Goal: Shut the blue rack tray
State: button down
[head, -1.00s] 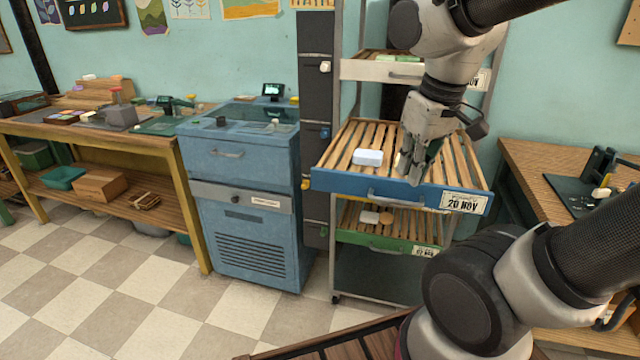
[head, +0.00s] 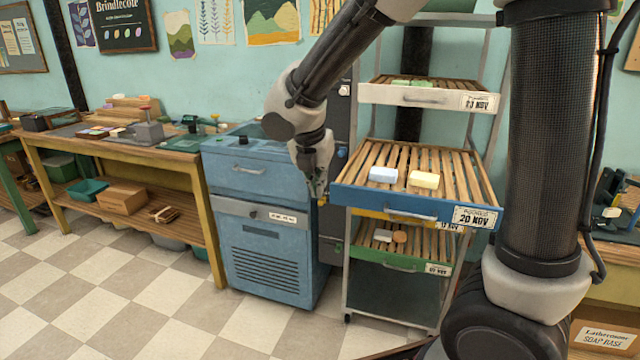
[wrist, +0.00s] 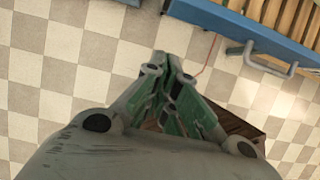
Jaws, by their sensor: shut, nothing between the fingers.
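The blue rack tray (head: 415,205) is pulled out from the rack, with a wooden slat bed and a "20 NOV" label on its front. A white soap bar (head: 383,174) and a pale yellow soap bar (head: 424,180) lie on its slats. My gripper (head: 318,194) is shut and empty, left of the tray's left front corner in the head view. In the wrist view my gripper (wrist: 168,60) points over the floor, with the blue tray front (wrist: 232,25) and its grey handle (wrist: 268,65) at the upper right, apart from the fingers.
The white tray (head: 430,97) is above and the green tray (head: 400,262) below, with a yellow tray edge (head: 372,213) just under the blue one. A blue cabinet (head: 262,225) stands left of the rack. Checkered floor (head: 150,310) is open in front.

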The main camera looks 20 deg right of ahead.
jog(key=w+d+f, duration=0.4)
jog(key=w+f, duration=0.1)
jog(key=f, duration=0.2)
jog(key=shift+w, duration=0.35)
jog(key=shift+w, duration=0.1)
